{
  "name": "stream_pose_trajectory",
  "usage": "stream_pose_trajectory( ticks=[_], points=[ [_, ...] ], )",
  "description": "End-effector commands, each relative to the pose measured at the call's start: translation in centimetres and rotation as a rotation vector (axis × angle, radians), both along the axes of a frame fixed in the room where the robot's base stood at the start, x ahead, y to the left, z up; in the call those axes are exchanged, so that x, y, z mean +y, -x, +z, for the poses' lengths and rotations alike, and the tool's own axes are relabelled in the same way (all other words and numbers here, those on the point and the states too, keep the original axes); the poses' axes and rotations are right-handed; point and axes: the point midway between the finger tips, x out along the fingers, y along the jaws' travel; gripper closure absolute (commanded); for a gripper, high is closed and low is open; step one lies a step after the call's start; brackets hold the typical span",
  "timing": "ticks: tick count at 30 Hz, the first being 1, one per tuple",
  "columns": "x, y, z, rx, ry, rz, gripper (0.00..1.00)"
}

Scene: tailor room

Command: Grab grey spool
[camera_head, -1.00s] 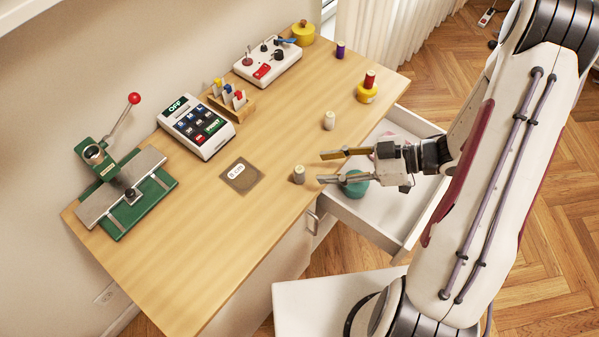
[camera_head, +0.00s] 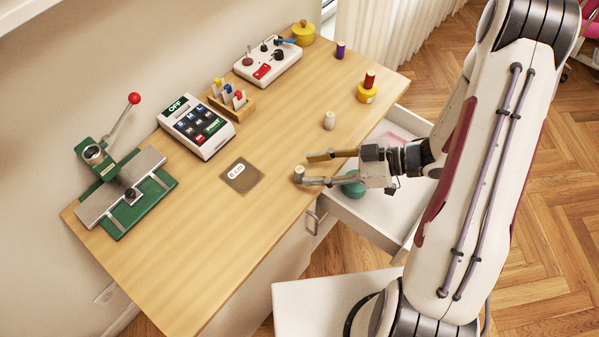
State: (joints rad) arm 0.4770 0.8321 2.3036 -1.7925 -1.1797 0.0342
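The grey spool (camera_head: 299,170) stands on the wooden table near its front edge. My gripper (camera_head: 304,169) is open, with its two fingers spread and pointing left. The near finger partly covers the spool's lower part in this view, and the other finger is above and to the right of it. I cannot tell whether a finger touches the spool. A cream spool (camera_head: 329,121) stands farther back to the right, apart from the gripper.
An open white drawer (camera_head: 378,222) lies below the gripper, with a teal round item (camera_head: 353,187) in it. A red spool on a yellow base (camera_head: 367,90) and a purple spool (camera_head: 340,50) stand at the back right. A dark square (camera_head: 241,176) lies left of the grey spool.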

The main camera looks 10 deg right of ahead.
Motion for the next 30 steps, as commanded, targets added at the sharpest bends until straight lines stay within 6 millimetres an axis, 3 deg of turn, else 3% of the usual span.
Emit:
stream_pose_trajectory(
  ticks=[13,30],
  points=[
    [3.7,-0.4,-1.4,0.001,0.000,0.002,0.63],
    [4.0,-0.5,-1.5,0.000,0.000,0.001,0.63]
  ],
)
